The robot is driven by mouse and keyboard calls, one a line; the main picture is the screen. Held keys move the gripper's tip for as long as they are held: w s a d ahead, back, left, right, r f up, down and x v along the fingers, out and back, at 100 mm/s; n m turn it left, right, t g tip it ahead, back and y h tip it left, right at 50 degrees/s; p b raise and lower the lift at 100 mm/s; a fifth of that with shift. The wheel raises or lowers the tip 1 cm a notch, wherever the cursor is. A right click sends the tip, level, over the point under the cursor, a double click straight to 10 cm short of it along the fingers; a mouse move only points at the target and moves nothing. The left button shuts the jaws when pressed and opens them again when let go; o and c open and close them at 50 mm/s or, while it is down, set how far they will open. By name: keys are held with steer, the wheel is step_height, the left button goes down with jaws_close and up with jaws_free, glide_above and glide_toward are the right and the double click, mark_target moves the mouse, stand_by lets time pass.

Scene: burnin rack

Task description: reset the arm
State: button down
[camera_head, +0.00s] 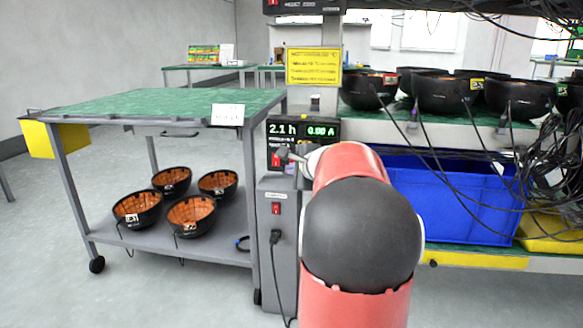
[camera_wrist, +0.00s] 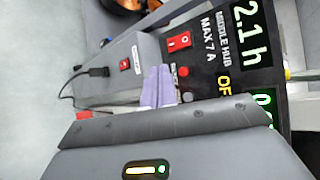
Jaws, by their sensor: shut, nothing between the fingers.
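My gripper (camera_head: 286,153) is at the front of the middle hub panel (camera_head: 325,131), mostly hidden behind my own red and black arm in the head view. In the wrist view its lavender fingertips (camera_wrist: 158,86) are together, with nothing between them, in front of the panel. The panel has a red rocker switch (camera_wrist: 180,41) beside the fingertips, and I cannot tell whether they touch the panel. Its display (camera_wrist: 248,35) reads 2.1 h, and the head view also shows 0.00 A.
A green-topped cart (camera_head: 150,104) stands left, with several black bowls on its lower shelf. Black bowls (camera_head: 440,92) and hanging cables crowd the rack at right. A blue bin (camera_head: 450,203) sits below them. A grey power box (camera_head: 277,215) is under the panel. Floor at left is clear.

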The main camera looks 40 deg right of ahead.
steer(key=shift+s+a, duration=0.65)
steer(key=shift+a, duration=0.15)
steer(key=s+a+r+n+g+y+p, duration=0.15)
steer(key=a+n, duration=0.25)
steer(key=a, duration=0.4)
steer(key=s+a+n+g+y+p, duration=0.1)
steer(key=s+a+n, duration=0.25)
steer(key=a, duration=0.45)
steer(key=s+a+r+n+g+y+p, duration=0.15)
steer(key=a+n, duration=0.25)
steer(key=a, duration=0.5)
steer(key=s+a+f+n+g+h+p, duration=0.1)
steer(key=s+a+f+n+p, duration=0.1)
steer(key=s+n, duration=0.4)
steer(key=s+a+f+n+g+p, duration=0.2)
steer(key=s+a+n, duration=0.4)
steer(key=s, duration=0.7)
steer(key=shift+s+a+f+h, duration=0.15)
steer(key=shift+f+h, duration=0.25)
steer(key=shift+f, duration=0.5)
